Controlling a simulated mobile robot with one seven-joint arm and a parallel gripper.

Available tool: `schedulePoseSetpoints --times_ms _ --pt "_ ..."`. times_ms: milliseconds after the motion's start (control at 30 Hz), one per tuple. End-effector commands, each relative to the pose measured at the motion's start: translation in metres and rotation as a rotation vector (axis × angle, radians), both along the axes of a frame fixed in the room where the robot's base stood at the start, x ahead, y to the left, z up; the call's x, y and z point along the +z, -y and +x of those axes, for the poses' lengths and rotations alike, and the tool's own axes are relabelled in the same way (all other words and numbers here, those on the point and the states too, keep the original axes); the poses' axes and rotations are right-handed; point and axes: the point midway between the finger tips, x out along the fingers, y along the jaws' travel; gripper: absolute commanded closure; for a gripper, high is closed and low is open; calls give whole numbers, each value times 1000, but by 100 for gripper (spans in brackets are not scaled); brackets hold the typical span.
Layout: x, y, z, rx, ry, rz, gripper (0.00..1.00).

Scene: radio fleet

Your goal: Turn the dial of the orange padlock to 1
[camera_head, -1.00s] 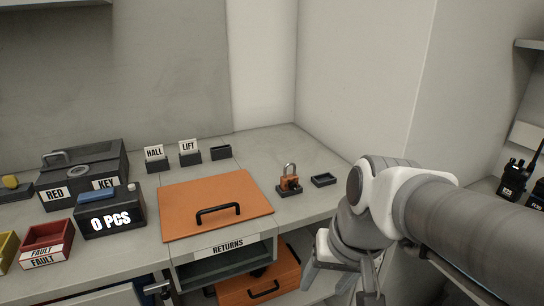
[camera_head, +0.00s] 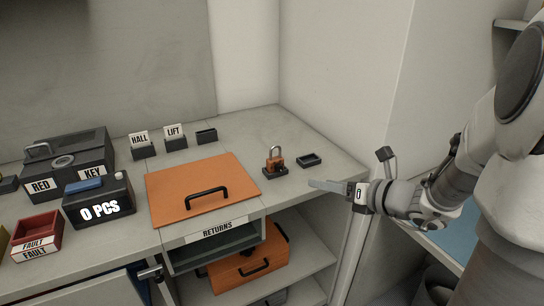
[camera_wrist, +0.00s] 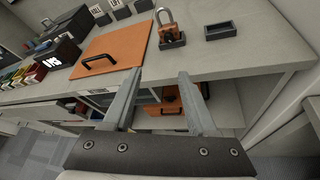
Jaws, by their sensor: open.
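The orange padlock (camera_head: 275,159) stands upright on a small black base on the counter, right of the orange panel, with its grey shackle on top. It also shows in the wrist view (camera_wrist: 168,32), ahead of my gripper. The dial's number is too small to read. My gripper (camera_head: 318,186) is open and empty in front of the counter's right edge, to the right of and nearer than the padlock. In the wrist view its two fingers (camera_wrist: 158,75) are spread apart, with nothing between them.
A small black tray (camera_head: 309,160) sits right of the padlock. The orange panel with a black handle (camera_head: 203,188) lies to its left, above the RETURNS slot (camera_head: 216,245). Black HALL and LIFT holders (camera_head: 175,142) stand behind. The counter around the padlock is otherwise clear.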

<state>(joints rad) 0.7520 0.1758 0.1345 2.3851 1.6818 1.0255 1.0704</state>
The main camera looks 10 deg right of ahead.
Motion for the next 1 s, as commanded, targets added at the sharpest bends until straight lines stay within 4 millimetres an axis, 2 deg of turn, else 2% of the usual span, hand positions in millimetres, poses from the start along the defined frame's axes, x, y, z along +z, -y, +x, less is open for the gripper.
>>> schedulePoseSetpoints --times_ms 100,267,800,1000 --pt "0 13 5 -68 -12 61 42" --pt "-6 8 16 -75 -12 68 42" --pt "-45 -44 110 -70 -11 66 42" --pt "-55 -58 136 -72 -11 65 42"
